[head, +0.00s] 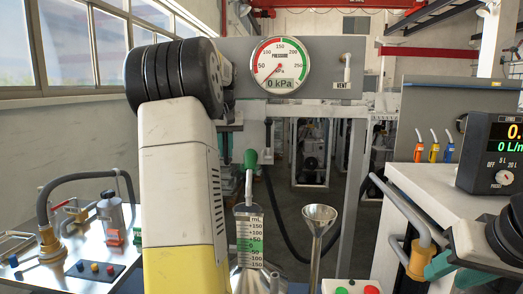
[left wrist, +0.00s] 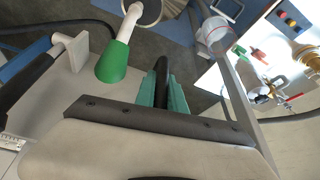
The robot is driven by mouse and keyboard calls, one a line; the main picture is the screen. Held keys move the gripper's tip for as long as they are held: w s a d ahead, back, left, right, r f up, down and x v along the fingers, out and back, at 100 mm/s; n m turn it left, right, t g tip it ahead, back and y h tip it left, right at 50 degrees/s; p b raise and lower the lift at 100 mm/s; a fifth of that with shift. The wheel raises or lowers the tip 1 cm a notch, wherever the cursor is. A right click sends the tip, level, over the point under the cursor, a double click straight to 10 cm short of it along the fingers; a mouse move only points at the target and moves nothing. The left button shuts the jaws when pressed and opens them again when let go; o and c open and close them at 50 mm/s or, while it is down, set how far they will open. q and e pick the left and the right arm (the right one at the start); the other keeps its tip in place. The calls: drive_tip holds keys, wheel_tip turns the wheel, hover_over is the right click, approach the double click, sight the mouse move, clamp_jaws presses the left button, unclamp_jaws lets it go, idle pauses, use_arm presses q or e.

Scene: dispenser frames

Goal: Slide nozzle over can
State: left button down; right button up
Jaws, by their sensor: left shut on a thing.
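A green nozzle (head: 250,160) with a pale spout pointing down stands over the metal can's neck (head: 249,235), which has a mL scale. The spout tip is at or just above the neck's top; I cannot tell if it is inside. In the left wrist view the nozzle (left wrist: 113,62) is left of my left gripper (left wrist: 163,92). Its teal fingers are closed around a dark part, seemingly the nozzle's handle. My forearm partly blocks this gripper in the head view. My right gripper (head: 440,266) shows teal parts at the lower right; its opening is unclear.
A metal funnel (head: 319,215) stands right of the can. A black hose (head: 292,232) loops behind it. The pressure gauge (head: 281,66) reads 0 kPa. A cluttered bench (head: 95,255) lies left, and a white cabinet (head: 440,190) stands right with a meter (head: 490,150).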

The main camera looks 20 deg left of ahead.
sight(224, 137)
use_arm(q)
drive_tip(key=shift+a+r, duration=0.1)
drive_tip(key=shift+a, duration=0.2)
drive_tip(key=c, duration=1.4)
unclamp_jaws()
drive_tip(key=v, duration=0.7)
drive_tip(key=shift+s+d+r, duration=0.15)
drive_tip(key=shift+s+r, duration=0.1)
drive_tip(key=shift+r, duration=0.05)
